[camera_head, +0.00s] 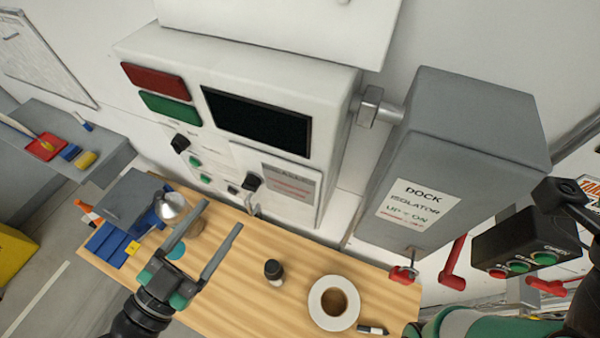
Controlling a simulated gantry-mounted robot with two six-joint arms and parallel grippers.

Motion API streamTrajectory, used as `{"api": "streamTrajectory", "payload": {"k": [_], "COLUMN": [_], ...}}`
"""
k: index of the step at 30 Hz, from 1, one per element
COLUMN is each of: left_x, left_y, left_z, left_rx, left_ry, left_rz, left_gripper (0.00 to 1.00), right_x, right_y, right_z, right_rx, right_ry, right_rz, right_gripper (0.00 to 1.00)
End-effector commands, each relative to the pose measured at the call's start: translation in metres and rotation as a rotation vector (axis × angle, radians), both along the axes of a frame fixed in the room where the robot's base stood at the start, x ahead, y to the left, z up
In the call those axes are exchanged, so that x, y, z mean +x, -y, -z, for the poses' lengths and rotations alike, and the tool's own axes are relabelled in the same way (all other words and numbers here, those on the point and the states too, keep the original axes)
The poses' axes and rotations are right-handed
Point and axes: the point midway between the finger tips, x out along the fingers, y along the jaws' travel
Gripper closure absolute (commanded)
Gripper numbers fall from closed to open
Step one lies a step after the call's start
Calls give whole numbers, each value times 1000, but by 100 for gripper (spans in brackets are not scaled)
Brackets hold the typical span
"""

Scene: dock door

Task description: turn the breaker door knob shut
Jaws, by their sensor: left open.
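A white control cabinet (330,100) stands behind the bench. On its lower front is a panel with a grey and red printed label (290,186). A black knob (252,183) sits at the panel's left side, and another black knob (180,143) is further left. Which one is the breaker door knob, and its exact turn, I cannot tell. My left gripper (221,214) is open and empty, its fingers pointing up toward the cabinet, below and left of the nearer knob and apart from it in the picture.
The wooden bench (240,300) holds a tape roll (316,304), a small dark-capped bottle (274,272), a marker (372,330), a blue tray (108,242) and a silver dome (169,206). A grey dock isolator box (450,140) with a red lever (455,262) juts out at right.

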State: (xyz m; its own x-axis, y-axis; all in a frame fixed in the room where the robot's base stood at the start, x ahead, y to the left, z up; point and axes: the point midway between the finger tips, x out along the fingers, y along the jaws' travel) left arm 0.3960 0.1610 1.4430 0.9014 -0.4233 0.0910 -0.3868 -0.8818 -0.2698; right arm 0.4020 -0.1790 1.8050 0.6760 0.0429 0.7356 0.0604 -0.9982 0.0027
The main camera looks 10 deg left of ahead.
Motion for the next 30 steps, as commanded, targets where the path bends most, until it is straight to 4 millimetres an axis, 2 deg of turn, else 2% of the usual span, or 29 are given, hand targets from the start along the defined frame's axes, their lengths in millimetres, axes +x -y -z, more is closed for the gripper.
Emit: {"api": "streamTrajectory", "payload": {"k": [1,3,6,13,18,22,24,30], "left_x": [-5,-11,-16,-10,15,44,59,87], "left_y": [-7,-14,-21,-23,-11,-1,4,14], "left_z": [23,42,57,58,60,57,53,54], "left_rx": [-14,-27,-39,-37,-36,-37,-39,-38], "left_ry": [-43,-83,-115,-114,-107,-110,-115,-113], "left_rz": [-22,-46,-71,-78,-73,-74,-76,-78], "left_gripper": [28,28,28,28,28,28,28,28], "right_x": [0,0,0,0,0,0,0,0], "right_y": [0,0,0,0,0,0,0,0], "right_z": [7,10,14,18,37,37,28,23], "right_rx": [0,0,0,0,0,0,0,0], "right_ry": [0,0,1,1,0,0,0,1], "right_rz": [0,0,0,0,0,0,0,0], "right_gripper": [100,100,100,100,100,100,100,100]}}
